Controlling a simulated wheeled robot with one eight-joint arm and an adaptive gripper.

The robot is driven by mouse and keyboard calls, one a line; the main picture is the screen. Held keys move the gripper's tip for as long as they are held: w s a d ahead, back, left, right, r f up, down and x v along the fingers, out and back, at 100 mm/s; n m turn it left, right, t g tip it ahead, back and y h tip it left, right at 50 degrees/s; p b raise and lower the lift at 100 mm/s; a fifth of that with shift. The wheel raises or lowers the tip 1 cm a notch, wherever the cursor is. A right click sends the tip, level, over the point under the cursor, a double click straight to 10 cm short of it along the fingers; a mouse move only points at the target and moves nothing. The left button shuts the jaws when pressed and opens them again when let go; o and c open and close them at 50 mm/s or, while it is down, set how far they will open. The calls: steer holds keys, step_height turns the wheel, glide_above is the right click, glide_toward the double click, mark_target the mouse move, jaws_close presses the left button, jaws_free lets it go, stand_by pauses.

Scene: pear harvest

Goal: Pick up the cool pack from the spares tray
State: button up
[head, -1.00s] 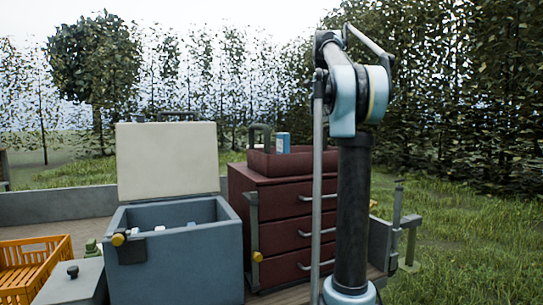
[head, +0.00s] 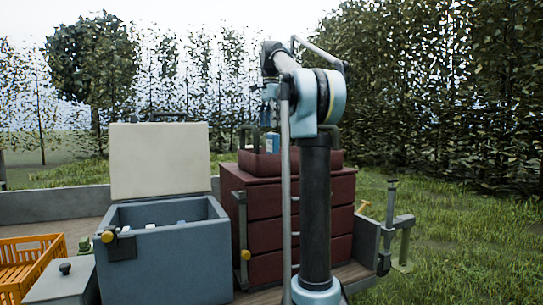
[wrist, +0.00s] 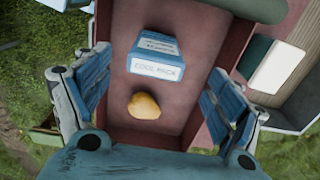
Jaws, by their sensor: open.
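The cool pack (wrist: 154,55), a blue block with a white labelled face, lies in the red spares tray (wrist: 192,40) in the wrist view. In the head view it shows as a small blue and white block (head: 272,143) in the tray (head: 318,158) on top of the red drawer cabinet. My gripper (wrist: 157,80) is open and empty above the tray, its blue fingers on either side of the pack and apart from it. In the head view my gripper (head: 269,95) hangs over the pack, partly hidden by my arm.
A yellow, pear-like item (wrist: 144,105) lies in the tray near the pack. Left of the red cabinet (head: 262,205) stands an open blue cooler (head: 165,260) with a raised white lid (head: 160,160). An orange crate (head: 28,262) is farther left. Grass lies to the right.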

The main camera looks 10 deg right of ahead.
mark_target(271, 135)
step_height(271, 135, down, 5)
steer(key=shift+f, duration=0.1)
steer(key=f, duration=0.4)
steer(key=shift+d, duration=0.4)
steer(key=shift+f, duration=0.7)
steer(key=c, duration=1.3)
